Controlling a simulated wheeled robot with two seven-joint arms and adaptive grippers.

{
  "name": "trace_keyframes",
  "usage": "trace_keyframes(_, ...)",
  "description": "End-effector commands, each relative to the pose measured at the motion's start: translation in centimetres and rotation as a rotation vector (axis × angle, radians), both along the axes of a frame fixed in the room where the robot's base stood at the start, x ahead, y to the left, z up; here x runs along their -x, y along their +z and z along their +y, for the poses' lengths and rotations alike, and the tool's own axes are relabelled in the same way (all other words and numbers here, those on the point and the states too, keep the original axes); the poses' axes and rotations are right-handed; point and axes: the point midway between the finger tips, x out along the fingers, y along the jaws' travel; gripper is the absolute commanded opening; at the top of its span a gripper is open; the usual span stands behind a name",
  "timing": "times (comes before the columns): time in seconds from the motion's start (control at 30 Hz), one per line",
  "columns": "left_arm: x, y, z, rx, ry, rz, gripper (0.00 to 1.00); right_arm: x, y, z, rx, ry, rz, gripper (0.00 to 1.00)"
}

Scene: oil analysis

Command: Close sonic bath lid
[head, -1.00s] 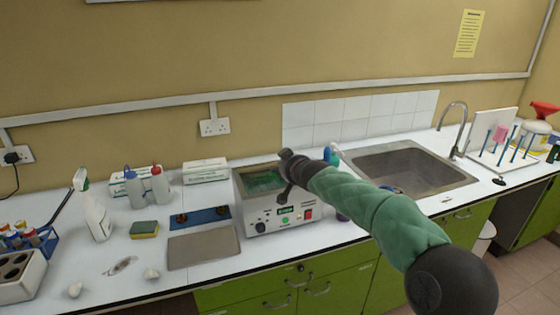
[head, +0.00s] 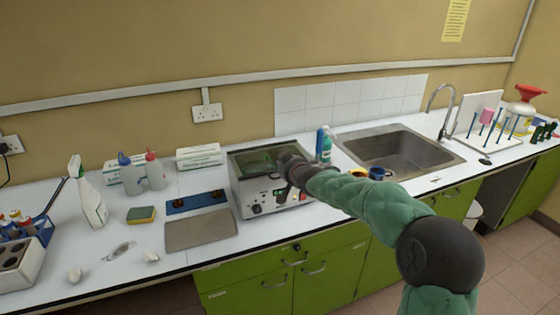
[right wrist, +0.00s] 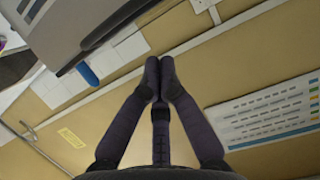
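The sonic bath (head: 259,207) is a grey box with a front panel of knobs and a red switch, mid-bench. Its top (head: 256,162) looks greenish inside a dark rim; I cannot tell whether a lid covers it. My right gripper (head: 285,163) is over the bath's right part, hiding some of the top and panel; contact cannot be told. In the right wrist view, its fingertips (right wrist: 160,72) meet with nothing visible between them. A grey box-like body (right wrist: 75,30) is at the upper left there, apart from the fingertips. My left gripper is not in view.
A flat grey plate (head: 201,230) lies left of the bath, with a blue tray (head: 197,203) behind it. A blue bottle (head: 324,146) and sink (head: 400,150) are to the right. Wash bottles (head: 153,172) and a spray bottle (head: 90,200) stand left.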

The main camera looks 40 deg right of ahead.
Motion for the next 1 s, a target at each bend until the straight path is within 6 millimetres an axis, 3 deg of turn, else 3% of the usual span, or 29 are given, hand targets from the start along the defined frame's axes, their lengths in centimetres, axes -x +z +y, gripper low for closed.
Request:
trace_keyframes(0.7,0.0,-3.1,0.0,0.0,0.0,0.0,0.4,0.6,-5.0,-0.3,-0.001,0.001,0.002,0.0)
trace_keyframes(1.0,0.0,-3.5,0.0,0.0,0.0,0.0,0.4,0.6,-6.2,-0.1,-0.005,0.003,0.012,0.0)
